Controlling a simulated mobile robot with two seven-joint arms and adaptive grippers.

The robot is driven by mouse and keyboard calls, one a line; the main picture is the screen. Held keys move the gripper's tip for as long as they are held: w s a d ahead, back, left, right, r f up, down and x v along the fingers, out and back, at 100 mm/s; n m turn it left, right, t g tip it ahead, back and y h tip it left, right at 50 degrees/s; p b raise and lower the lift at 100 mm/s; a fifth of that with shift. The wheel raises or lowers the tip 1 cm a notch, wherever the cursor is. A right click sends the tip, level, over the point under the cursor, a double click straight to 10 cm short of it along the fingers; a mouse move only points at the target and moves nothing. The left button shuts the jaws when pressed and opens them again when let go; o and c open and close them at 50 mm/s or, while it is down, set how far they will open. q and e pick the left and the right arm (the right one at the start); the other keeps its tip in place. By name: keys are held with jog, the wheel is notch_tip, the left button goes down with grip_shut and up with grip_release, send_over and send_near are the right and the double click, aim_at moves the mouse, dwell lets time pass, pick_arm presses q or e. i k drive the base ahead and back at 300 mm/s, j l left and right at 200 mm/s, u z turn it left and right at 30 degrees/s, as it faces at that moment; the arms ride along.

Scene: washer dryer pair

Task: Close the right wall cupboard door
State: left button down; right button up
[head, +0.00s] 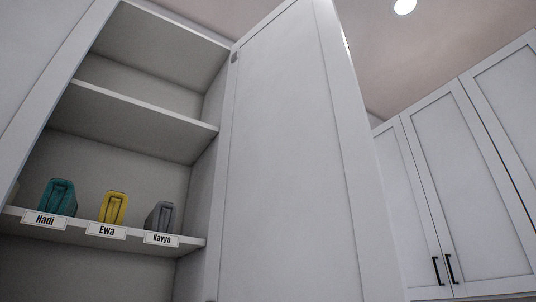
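The right wall cupboard (127,123) is open in the head view, with its shelves exposed. Its door (291,165) is hinged at the cupboard's right side and stands swung out toward me, filling the middle of the view. A hinge (235,56) shows near the top of the door. No handle shows on the visible face of this door. Neither of my grippers is in view.
A teal item (58,196), a yellow item (113,207) and a grey item (161,217) stand on a shelf labelled Hadi, Ewa and Kavya. More closed cupboards (441,170) with black handles (450,269) are at the right.

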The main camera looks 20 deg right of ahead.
aim_at(300, 210)
jog(key=l+u, duration=0.3)
jog(key=l, duration=0.4)
jog(key=l+u, duration=0.3)
jog(key=l, duration=0.45)
jog(key=l+u, duration=0.35)
jog(key=l, duration=0.35)
jog(key=k, duration=0.05)
